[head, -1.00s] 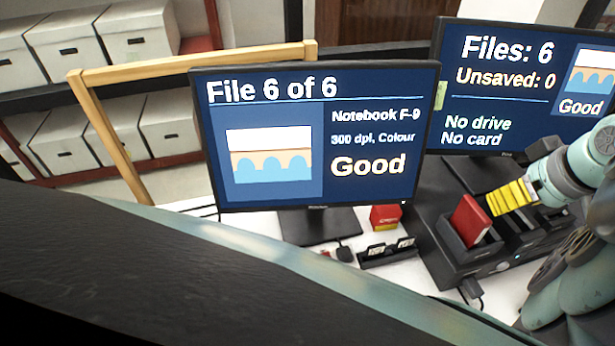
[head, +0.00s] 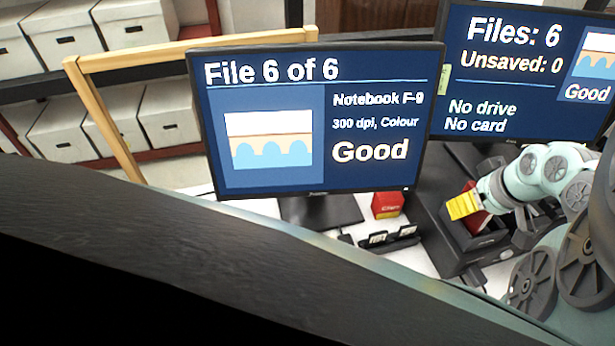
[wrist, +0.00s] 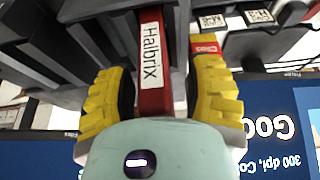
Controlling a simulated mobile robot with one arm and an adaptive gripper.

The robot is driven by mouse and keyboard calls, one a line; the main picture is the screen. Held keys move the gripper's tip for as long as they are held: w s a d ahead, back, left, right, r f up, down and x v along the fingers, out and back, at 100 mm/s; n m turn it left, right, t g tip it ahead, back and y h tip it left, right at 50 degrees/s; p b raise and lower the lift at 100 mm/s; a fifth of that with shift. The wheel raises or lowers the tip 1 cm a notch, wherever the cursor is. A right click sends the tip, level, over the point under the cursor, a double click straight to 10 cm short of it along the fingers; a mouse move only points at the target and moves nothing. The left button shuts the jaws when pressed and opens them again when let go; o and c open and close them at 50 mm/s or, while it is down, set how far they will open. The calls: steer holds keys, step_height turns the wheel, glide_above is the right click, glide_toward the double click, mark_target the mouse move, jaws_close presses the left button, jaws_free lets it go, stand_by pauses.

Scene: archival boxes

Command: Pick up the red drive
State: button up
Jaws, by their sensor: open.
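The red drive (head: 477,222) stands in a slot of a black dock (head: 450,246) at the right of the head view, partly hidden by my gripper. In the wrist view the red drive (wrist: 152,70) shows a white "Halbrix" label and lies between my two yellow fingers. My gripper (head: 465,205) is open, with a finger on each side of the drive. In the wrist view my gripper (wrist: 160,78) shows a gap beside the drive, clearer on the right. Its near end is hidden behind my gripper's body.
A monitor (head: 375,178) reading "File 6 of 6" stands left of the dock. A second monitor (head: 500,130) reads "No drive, No card". A small red box (head: 387,204) and a black card holder (head: 390,240) sit on the white table. White boxes fill shelves behind.

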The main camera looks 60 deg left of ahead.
steer(key=shift+o, duration=0.4)
steer(key=shift+a+f, duration=0.15)
steer(key=shift+f, duration=0.05)
jaws_close()
